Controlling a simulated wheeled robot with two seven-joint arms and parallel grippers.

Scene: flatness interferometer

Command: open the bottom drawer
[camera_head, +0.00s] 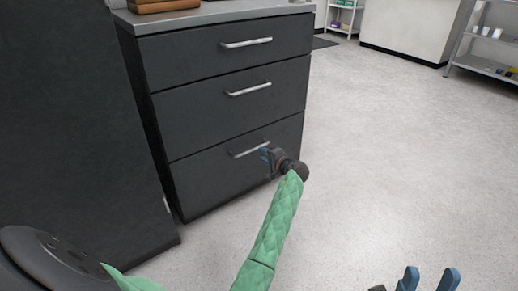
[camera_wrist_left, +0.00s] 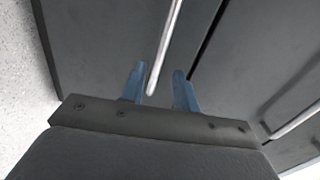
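The bottom drawer (camera_head: 215,182) is the lowest dark grey front of the cabinet and looks flush with the drawers above. Its silver bar handle (camera_head: 245,150) runs across the front. My left gripper (camera_head: 265,154) is at the right end of this handle. In the left wrist view its blue fingers (camera_wrist_left: 160,85) are apart, and the end of the handle (camera_wrist_left: 167,45) shows in the gap between them. The left finger is close to the handle; I cannot tell whether it touches. My right gripper (camera_head: 430,279) is at the bottom right, open and empty, away from the cabinet.
The middle drawer (camera_head: 220,105) and top drawer (camera_head: 210,55), each with a silver handle, are shut above. A tall dark panel (camera_head: 75,120) stands left of the cabinet. The pale floor (camera_head: 400,150) in front and to the right is clear. Shelving (camera_head: 485,55) stands far right.

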